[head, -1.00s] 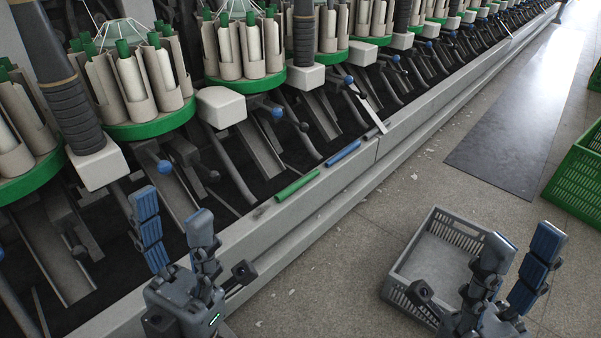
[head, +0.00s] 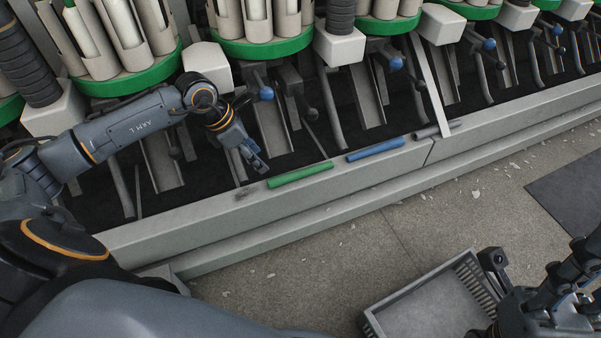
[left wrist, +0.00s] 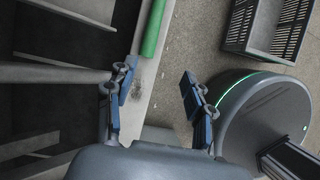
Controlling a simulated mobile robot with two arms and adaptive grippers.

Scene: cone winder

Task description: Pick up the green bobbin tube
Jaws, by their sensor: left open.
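The green bobbin tube (head: 300,175) lies along the grey ledge at the machine's front. It also shows at the top of the left wrist view (left wrist: 153,28), partly cut off. My left gripper (head: 257,163) is just left of the tube's near end, over the ledge's inner edge. In the left wrist view its blue-padded fingers (left wrist: 158,88) are apart with nothing between them. The tube is beyond the left fingertip, apart from it as far as I can tell. My right gripper (head: 570,285) is at the bottom right, partly cut off, its jaws unclear.
A blue tube (head: 375,150) and a grey tube (head: 437,130) lie further right on the ledge. A grey crate (head: 425,305) stands on the floor. Machine levers and a white box (head: 207,63) are close behind my left arm. A dark mat (head: 575,190) lies right.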

